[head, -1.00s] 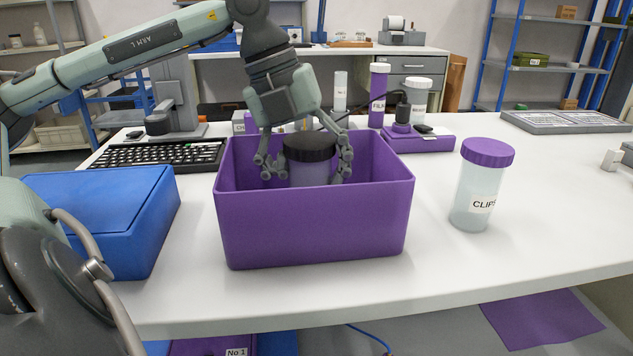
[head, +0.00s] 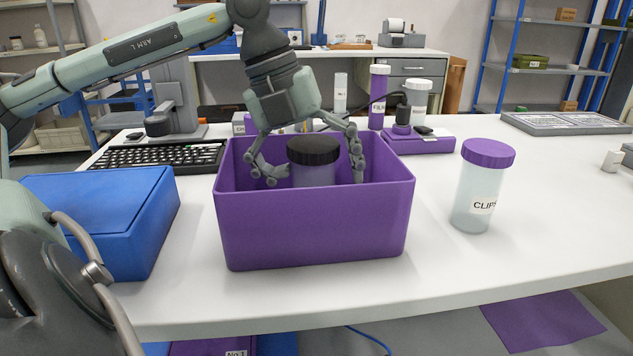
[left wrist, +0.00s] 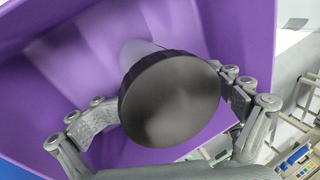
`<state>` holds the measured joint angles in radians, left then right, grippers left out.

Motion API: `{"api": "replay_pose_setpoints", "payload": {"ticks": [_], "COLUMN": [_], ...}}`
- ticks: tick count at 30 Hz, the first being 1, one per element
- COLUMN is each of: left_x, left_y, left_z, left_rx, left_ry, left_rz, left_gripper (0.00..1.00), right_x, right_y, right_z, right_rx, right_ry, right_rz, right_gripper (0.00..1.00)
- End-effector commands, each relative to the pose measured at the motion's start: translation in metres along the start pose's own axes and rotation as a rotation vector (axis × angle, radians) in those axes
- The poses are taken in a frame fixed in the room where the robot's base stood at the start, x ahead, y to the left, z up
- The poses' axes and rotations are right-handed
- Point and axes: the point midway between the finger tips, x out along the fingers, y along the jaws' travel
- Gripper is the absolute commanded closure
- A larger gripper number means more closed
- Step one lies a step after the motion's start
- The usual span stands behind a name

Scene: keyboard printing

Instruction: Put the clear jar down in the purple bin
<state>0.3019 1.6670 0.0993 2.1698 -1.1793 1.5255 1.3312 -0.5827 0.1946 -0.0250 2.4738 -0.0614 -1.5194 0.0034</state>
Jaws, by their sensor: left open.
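The clear jar (head: 313,175) with a black lid (head: 314,150) stands inside the purple bin (head: 312,228); the bin's front wall hides its lower part. In the left wrist view the black lid (left wrist: 170,98) fills the middle, with the bin's purple wall (left wrist: 60,65) around it. My left gripper (head: 308,174) is open around the jar, one finger on each side, with gaps between the fingers and the jar. Its two fingers also show in the left wrist view (left wrist: 168,112). My right gripper is not seen.
A blue box (head: 100,215) stands left of the bin, with a black keyboard (head: 155,155) behind it. A jar with a purple lid labelled CLIPS (head: 480,190) stands to the right. A purple stand (head: 425,143) is behind the bin. The table right of the bin is mostly clear.

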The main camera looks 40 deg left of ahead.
Motion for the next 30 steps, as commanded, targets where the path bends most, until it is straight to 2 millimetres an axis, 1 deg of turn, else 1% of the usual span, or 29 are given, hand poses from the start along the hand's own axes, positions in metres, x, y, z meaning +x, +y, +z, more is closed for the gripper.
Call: {"api": "replay_pose_setpoints", "payload": {"ticks": [17, 20, 23, 30], "left_x": [-0.001, -0.004, -0.024, -0.081], "left_y": [-0.001, -0.002, -0.002, -0.002], "left_z": [0.000, 0.000, 0.001, 0.001], "left_rx": [0.000, 0.000, -0.001, -0.002], "left_ry": [0.000, 0.000, -0.006, -0.005], "left_rz": [0.000, 0.000, -0.002, 0.000], "left_gripper": [0.03, 0.03, 0.03, 0.03], "right_x": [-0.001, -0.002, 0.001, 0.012], "right_y": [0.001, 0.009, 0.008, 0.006], "right_z": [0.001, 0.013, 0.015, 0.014], "right_rx": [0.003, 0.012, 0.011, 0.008], "right_ry": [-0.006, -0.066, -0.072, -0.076], "right_rz": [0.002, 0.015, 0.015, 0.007], "right_gripper": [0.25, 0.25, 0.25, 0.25]}}
